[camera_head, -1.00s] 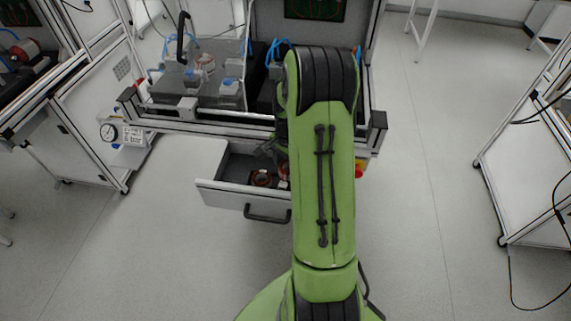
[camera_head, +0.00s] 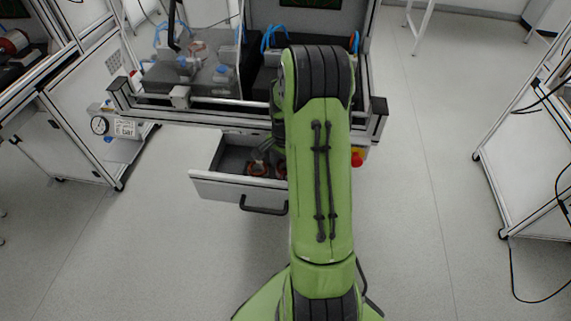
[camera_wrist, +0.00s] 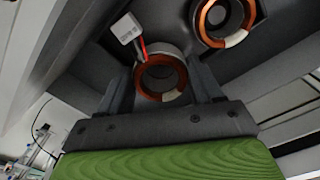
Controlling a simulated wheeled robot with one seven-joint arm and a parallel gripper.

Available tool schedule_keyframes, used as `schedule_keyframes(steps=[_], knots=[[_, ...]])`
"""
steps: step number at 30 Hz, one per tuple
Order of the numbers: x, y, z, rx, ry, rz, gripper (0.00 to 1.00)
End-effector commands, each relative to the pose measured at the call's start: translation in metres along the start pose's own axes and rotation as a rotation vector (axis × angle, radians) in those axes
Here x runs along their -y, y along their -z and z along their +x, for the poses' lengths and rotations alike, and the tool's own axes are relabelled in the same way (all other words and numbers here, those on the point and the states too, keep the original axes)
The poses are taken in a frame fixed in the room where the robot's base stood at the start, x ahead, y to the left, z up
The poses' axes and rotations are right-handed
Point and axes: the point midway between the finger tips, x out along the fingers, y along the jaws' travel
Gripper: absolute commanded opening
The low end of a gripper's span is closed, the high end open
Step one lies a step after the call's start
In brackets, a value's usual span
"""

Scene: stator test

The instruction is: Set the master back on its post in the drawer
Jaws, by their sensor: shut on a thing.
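The master, a grey ring with copper windings (camera_wrist: 160,78), sits between the two fingers of my gripper (camera_wrist: 163,70) in the wrist view. The fingers are shut on it. A white tag (camera_wrist: 125,28) on a red lead hangs beside it. In the head view my gripper (camera_head: 262,156) reaches down into the open drawer (camera_head: 225,184), over a copper ring. My arm hides the drawer's right part. The post is hidden, and I cannot tell whether the ring touches the drawer floor.
A second copper-wound ring (camera_wrist: 222,20) stands in the drawer, up and right of the held one in the wrist view. The drawer's front has a black handle (camera_head: 264,210). The bench frame rail (camera_head: 210,116) runs above the drawer. Floor in front is clear.

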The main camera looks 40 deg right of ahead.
Motion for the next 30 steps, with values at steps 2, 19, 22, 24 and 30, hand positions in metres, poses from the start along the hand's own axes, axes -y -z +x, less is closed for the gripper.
schedule_keyframes(steps=[2,19,22,24,30], knots=[[0.000,0.000,0.004,0.000,0.000,0.000,0.20],[0.000,0.000,0.015,-0.001,0.001,0.000,0.20],[0.000,0.000,0.015,-0.001,0.001,0.000,0.20],[0.000,0.000,0.015,-0.001,0.001,0.000,0.20],[0.000,0.000,0.020,-0.001,0.001,0.000,0.20]])
